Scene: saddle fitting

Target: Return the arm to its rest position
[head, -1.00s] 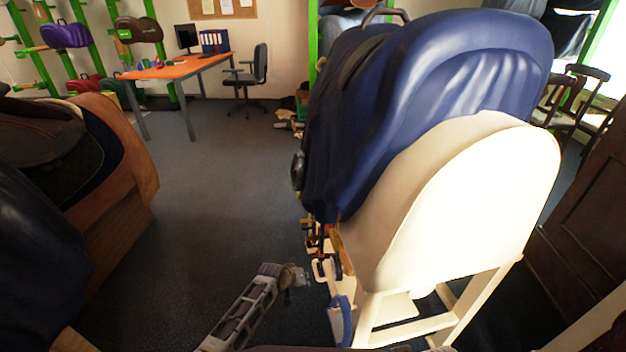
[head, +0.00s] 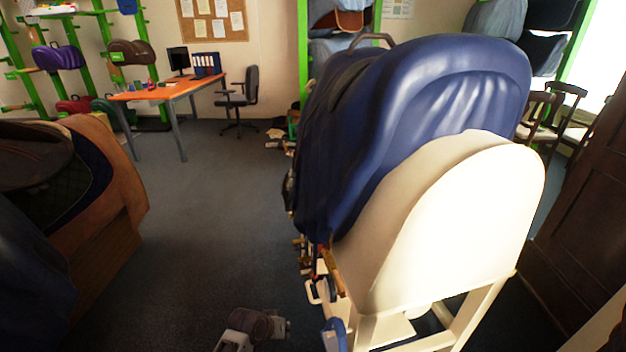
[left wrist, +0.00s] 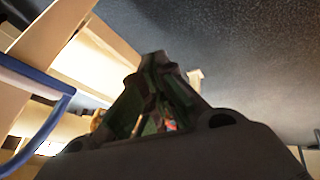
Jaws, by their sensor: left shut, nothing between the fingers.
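My left gripper (head: 280,327) is low in the head view, at the bottom edge, left of the pale saddle stand (head: 455,235). In the left wrist view its fingers (left wrist: 155,62) come together at the tips with nothing between them. A gap of floor shows between the gripper and the stand in the head view. A blue padded saddle cover (head: 430,85) lies over the stand. My right gripper is not in view.
Straps and buckles (head: 322,280) hang at the stand's left side, near a blue loop (head: 335,335). Another saddle on a wooden stand (head: 110,190) is at the left. An orange desk (head: 170,90) and chair (head: 238,95) stand behind. Floor between the stands is clear.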

